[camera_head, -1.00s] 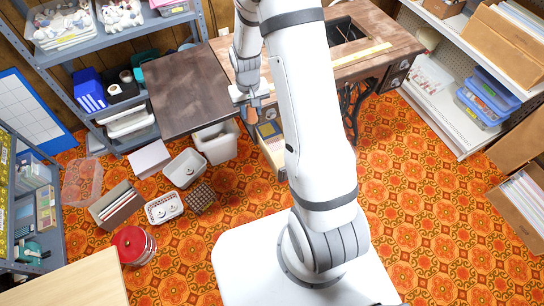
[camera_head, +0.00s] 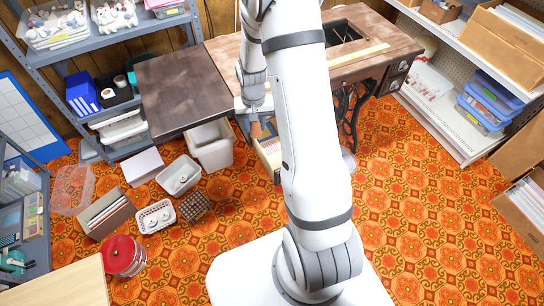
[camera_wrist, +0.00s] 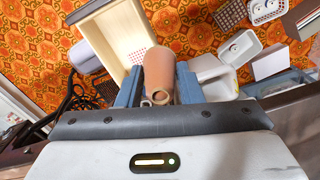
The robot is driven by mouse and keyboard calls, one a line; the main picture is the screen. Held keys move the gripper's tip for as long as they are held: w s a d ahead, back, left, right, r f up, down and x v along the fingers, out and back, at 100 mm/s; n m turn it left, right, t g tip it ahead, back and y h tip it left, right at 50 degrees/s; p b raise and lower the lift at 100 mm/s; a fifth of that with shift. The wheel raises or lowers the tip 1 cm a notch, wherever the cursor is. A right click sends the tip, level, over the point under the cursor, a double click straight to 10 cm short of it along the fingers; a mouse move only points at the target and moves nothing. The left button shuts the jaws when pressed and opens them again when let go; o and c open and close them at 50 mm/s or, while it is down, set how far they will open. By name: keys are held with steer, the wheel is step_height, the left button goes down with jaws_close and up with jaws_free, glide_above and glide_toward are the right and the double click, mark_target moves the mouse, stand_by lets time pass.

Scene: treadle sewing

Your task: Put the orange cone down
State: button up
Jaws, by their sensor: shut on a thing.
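The orange cone (camera_wrist: 158,72) is held between the two blue-grey jaws of my gripper (camera_wrist: 158,88) in the wrist view. Its narrow end, with a ring-like opening, faces the wrist camera. In the head view the cone (camera_head: 256,130) shows as a small orange-brown piece at the tip of my gripper (camera_head: 254,116). It hangs in front of the sewing table, by the open wooden drawer (camera_head: 268,154). In the wrist view the drawer (camera_wrist: 97,22) lies below and left of the cone. My arm hides part of the drawer in the head view.
The sewing table's dark leaf (camera_head: 190,92) lies left of my gripper. A white bin (camera_head: 212,152) stands beneath the leaf's edge. White tubs, a folder box (camera_head: 108,213) and a red-lidded tin (camera_head: 123,256) stand on the patterned floor.

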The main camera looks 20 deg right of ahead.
steer(key=d+f+m+b, duration=0.1)
steer(key=d+f+b, duration=0.2)
steer(key=f, duration=0.4)
steer(key=s+d+f+m+b, duration=0.1)
steer(key=d+f+m+b, duration=0.1)
steer(key=f+b, duration=0.3)
steer(key=s+d+f+m+b, duration=0.1)
steer(key=d+f+m+b, duration=0.1)
steer(key=f, duration=0.7)
steer(key=shift+d+b, duration=0.85)
steer(key=shift+b, duration=0.45)
steer(key=shift+f, duration=0.1)
steer(key=o, duration=1)
steer(key=shift+c, duration=0.2)
